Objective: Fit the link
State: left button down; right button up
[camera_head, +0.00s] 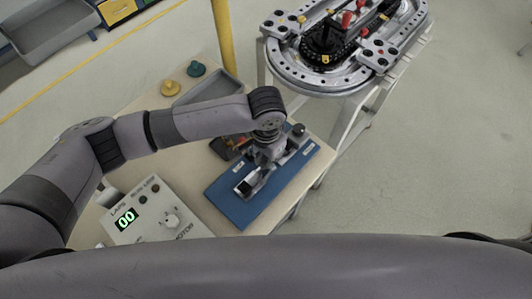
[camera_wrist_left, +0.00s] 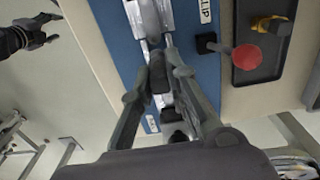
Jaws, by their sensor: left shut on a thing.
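My left gripper (camera_head: 262,172) reaches down over the blue board (camera_head: 222,197) on the table. In the left wrist view my left gripper (camera_wrist_left: 160,82) is shut on a small dark piece, perhaps the link, mostly hidden between its fingers. A metal fixture (camera_head: 245,187) lies on the board under it; its bright metal also shows in the left wrist view (camera_wrist_left: 152,18). The ring track (camera_head: 310,78) stands at the top right on its own frame, with a dark chain on it. What looks like my right gripper (camera_wrist_left: 48,30) shows empty, its fingers apart, in the left wrist view.
A control box (camera_head: 150,212) with a lit "00" display stands at the front left of the table. A yellow knob (camera_head: 170,88), a green knob (camera_head: 196,69) and a grey tray (camera_head: 208,88) lie farther back. A yellow post (camera_head: 222,40) rises behind the table.

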pick_arm(q)
jog(key=shift+f+b, duration=0.3)
jog(key=shift+f, duration=0.75)
jog(key=shift+r+p, duration=0.1)
jog(key=shift+p, duration=0.3)
dwell(0.5)
jog(key=shift+p, duration=0.6)
dwell(0.4)
